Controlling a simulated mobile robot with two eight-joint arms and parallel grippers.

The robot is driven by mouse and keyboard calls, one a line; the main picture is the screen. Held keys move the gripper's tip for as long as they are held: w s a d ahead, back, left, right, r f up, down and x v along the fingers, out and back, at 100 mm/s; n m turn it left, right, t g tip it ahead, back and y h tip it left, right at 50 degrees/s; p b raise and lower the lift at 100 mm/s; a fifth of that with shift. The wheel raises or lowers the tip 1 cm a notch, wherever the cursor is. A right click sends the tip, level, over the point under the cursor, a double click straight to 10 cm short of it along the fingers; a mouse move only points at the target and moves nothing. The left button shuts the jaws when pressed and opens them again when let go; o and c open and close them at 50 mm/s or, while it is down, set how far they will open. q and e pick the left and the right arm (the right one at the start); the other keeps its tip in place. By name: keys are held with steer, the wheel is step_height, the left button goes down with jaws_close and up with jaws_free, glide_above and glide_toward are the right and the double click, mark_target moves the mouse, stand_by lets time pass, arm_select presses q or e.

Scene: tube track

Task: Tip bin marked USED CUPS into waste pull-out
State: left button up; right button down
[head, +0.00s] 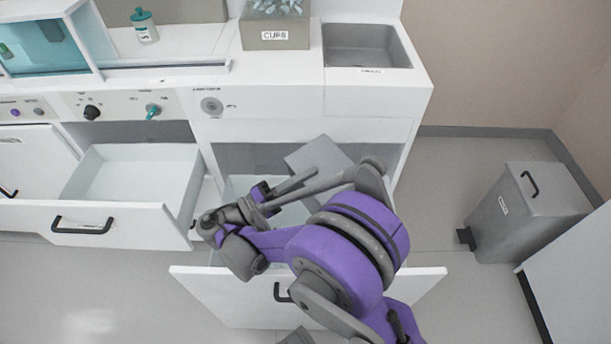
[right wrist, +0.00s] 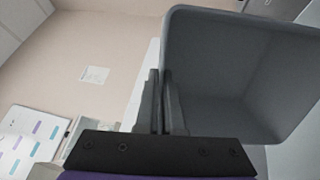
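A plain grey bin (head: 318,157) is tilted above the open waste pull-out, partly hidden behind my right arm; its USED CUPS marking is not visible. The waste pull-out (head: 240,295) stands out from under the counter, its inside mostly hidden by my arm. My right gripper (head: 305,178) is at the bin. In the right wrist view the fingers (right wrist: 161,100) are closed on the side wall of the bin (right wrist: 235,80), whose open mouth and empty-looking inside show at the right. My left gripper is not in view.
Another drawer (head: 125,215) is open at the left and looks empty. A grey pedal bin (head: 525,215) stands on the floor at the right. A CUPS box (head: 275,38) and a sink (head: 366,46) are on the counter. Floor between pull-out and pedal bin is clear.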

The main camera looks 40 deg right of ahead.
mark_target(323, 171)
steer(key=shift+s+d+t+y+p, duration=0.15)
steer(key=shift+d+y+p, duration=0.65)
steer(key=shift+p, duration=0.3)
steer(key=shift+s+d+t+y+p, duration=0.15)
steer(key=shift+d+y+p, duration=0.6)
steer(key=shift+p, duration=0.3)
steer(key=shift+d+f+y, duration=0.1)
steer(key=shift+y, duration=0.15)
steer(key=shift+p, duration=0.35)
steer(key=shift+s+d+f+y+p, duration=0.1)
steer(key=shift+s+d+y+p, duration=0.05)
steer(key=shift+d+y+p, duration=0.45)
steer(key=shift+s+d+f+t+y+p, duration=0.1)
steer(key=shift+d+f+t+y+p, duration=0.15)
steer(key=shift+d+y+p, duration=0.25)
steer(key=shift+s+d+f+t+y+p, duration=0.15)
steer(key=shift+d+f+y+p, duration=0.1)
steer(key=shift+y+p, duration=0.4)
steer(key=shift+w+d+f+y, duration=0.1)
steer(key=shift+d+f+y, duration=0.1)
steer(key=shift+y, duration=0.15)
